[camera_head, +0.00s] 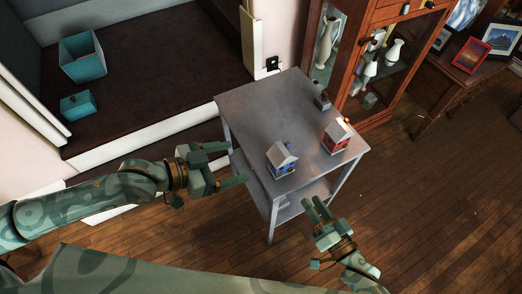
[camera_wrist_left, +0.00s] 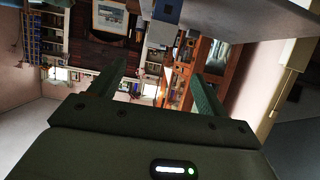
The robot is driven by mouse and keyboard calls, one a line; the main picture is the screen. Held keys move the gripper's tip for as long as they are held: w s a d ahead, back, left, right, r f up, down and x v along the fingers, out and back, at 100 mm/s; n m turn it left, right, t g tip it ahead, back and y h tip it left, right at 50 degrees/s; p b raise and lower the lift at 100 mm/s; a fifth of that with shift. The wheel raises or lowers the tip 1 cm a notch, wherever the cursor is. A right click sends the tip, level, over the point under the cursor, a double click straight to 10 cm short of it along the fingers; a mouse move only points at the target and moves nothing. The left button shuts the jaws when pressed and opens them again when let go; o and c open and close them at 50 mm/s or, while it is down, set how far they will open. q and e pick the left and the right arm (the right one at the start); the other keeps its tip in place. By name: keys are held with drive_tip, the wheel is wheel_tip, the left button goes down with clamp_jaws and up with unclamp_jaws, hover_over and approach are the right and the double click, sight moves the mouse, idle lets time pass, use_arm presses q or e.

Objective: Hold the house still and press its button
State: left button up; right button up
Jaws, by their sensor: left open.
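Two small houses stand upright on the grey table (camera_head: 265,108). One house (camera_head: 282,160) has blue and white walls and a pale grey roof, near the table's front left edge. The other house (camera_head: 337,135) is red and white with a grey roof, near the right corner. I cannot make out a button on either. My left gripper (camera_head: 237,163) is open and empty, left of the blue house and apart from it. Its open fingers also show in the left wrist view (camera_wrist_left: 160,85). My right gripper (camera_head: 316,203) is empty with its fingers apart, in front of the table.
A small dark grey object (camera_head: 322,102) sits at the table's back right edge. A glass-fronted wooden cabinet (camera_head: 358,65) stands behind the table. A teal bin (camera_head: 83,57) and teal box (camera_head: 78,106) rest on the dark bench at left. The table's middle is clear.

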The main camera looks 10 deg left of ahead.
sight(280, 151)
use_arm(q)
drive_tip(key=x, duration=1.6)
drive_tip(key=shift+f, duration=0.1)
drive_tip(key=c, duration=1.5)
drive_tip(key=shift+o, duration=0.2)
use_arm(e)
clamp_jaws()
drive_tip(key=shift+s+f, duration=0.1)
idle(0.6)
